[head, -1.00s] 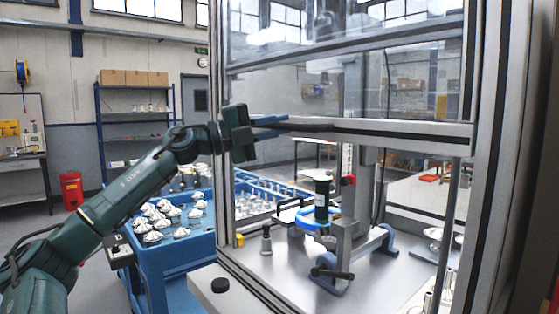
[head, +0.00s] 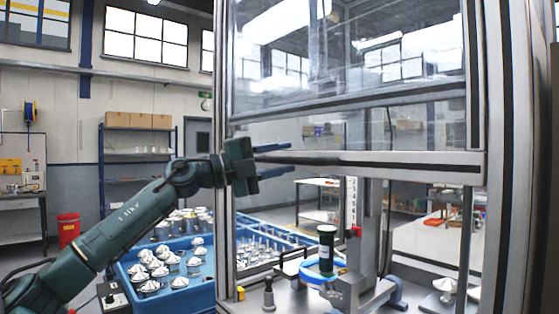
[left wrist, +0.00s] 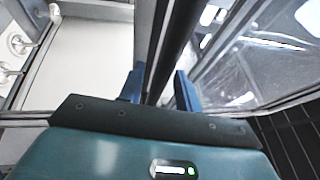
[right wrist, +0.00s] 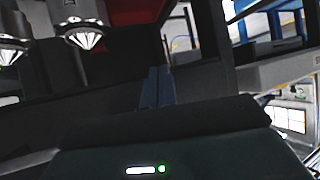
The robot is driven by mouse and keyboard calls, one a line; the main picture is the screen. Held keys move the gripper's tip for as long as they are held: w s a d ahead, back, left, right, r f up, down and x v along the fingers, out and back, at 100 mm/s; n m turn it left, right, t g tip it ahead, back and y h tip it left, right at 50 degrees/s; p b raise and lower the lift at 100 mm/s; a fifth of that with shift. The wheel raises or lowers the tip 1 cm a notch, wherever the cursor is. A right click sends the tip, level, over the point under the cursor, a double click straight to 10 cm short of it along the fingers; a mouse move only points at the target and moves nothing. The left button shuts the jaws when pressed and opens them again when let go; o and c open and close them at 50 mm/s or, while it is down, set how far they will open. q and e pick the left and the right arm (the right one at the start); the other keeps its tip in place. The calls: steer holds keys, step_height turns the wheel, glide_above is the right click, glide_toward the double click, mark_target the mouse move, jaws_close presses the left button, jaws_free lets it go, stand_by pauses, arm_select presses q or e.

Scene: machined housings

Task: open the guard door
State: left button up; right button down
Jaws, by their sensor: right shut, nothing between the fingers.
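The guard door (head: 350,60) is a clear panel in a metal frame on the front of the machine enclosure. A silver and black rail (head: 410,168) crosses the front at mid height, with an open gap below it. My left gripper (head: 285,160) is at the rail's left end, its blue fingers apart above and below the dark bar. The left wrist view shows the bar (left wrist: 167,50) between the spread fingers, with space beside one finger. My right gripper (right wrist: 157,88) is shut and empty; it is outside the head view.
Inside the enclosure stand a dark green cylinder (head: 326,250) on a blue ring and a press column. A blue cart (head: 185,300) with metal parts is left of the enclosure. An upright post (head: 495,200) bounds the right side. The right wrist view shows a screen (right wrist: 288,118).

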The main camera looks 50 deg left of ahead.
arm_select(q)
steer(key=shift+f, duration=0.1)
arm_select(e)
steer(key=shift+w, duration=0.1)
